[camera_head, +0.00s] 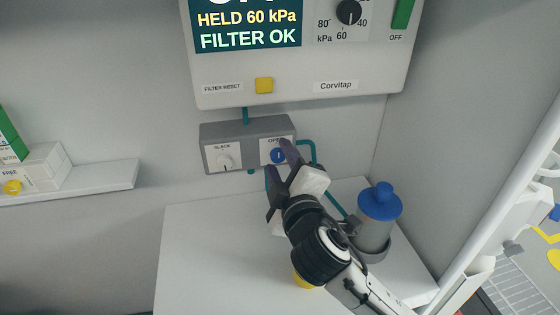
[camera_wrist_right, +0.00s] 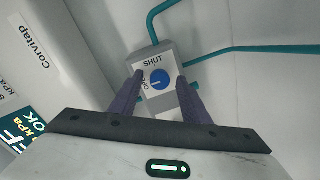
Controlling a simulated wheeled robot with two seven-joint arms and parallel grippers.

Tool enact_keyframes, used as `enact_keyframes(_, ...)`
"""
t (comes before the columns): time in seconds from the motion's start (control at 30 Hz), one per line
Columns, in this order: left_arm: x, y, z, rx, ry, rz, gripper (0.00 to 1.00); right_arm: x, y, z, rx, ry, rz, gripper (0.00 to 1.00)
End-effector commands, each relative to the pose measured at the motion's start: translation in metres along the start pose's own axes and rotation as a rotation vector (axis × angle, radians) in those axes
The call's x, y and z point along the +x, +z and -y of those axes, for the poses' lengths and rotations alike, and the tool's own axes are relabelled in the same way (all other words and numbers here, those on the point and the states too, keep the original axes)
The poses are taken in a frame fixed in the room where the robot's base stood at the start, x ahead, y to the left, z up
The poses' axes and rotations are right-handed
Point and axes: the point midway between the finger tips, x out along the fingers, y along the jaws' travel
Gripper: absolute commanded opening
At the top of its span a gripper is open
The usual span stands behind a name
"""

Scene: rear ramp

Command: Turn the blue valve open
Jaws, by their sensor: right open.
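The blue valve (camera_head: 277,156) is a round knob on the right white plate of a grey wall box (camera_head: 242,131). In the right wrist view the blue valve (camera_wrist_right: 159,79) has a white mark that appears to point left, toward a partly hidden "OP..." label. "SHUT" is printed above it there. My right gripper (camera_head: 279,165) is open, with its dark fingers in front of the plate. In the right wrist view, the gripper's fingertips (camera_wrist_right: 159,82) are on either side of the knob; I cannot tell whether they touch it. My left gripper is not in view.
A blue-lidded canister (camera_head: 377,219) stands on the white ledge (camera_head: 200,250) to the right. The display panel (camera_head: 300,65) hangs above. A shelf (camera_head: 100,177) is at left.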

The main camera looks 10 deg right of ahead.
Motion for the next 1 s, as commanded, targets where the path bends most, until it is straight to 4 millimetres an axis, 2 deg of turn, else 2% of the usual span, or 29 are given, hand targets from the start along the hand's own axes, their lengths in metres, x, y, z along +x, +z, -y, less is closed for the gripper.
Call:
enact_keyframes(0.17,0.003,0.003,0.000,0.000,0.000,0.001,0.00,-0.023,0.001,0.002,0.002,-0.002,-0.002,0.42)
enact_keyframes(0.4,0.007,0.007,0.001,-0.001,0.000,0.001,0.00,-0.071,0.001,0.003,0.002,-0.003,-0.001,0.42)
enact_keyframes(0.53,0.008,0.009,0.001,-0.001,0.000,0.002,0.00,-0.089,0.000,0.002,0.000,-0.003,-0.001,0.42)
enact_keyframes(0.7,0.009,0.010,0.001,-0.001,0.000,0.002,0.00,-0.101,0.000,0.001,0.000,-0.003,0.001,0.42)
enact_keyframes(1.0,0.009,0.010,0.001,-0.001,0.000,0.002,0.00,-0.102,0.000,0.001,0.000,-0.002,0.001,0.42)
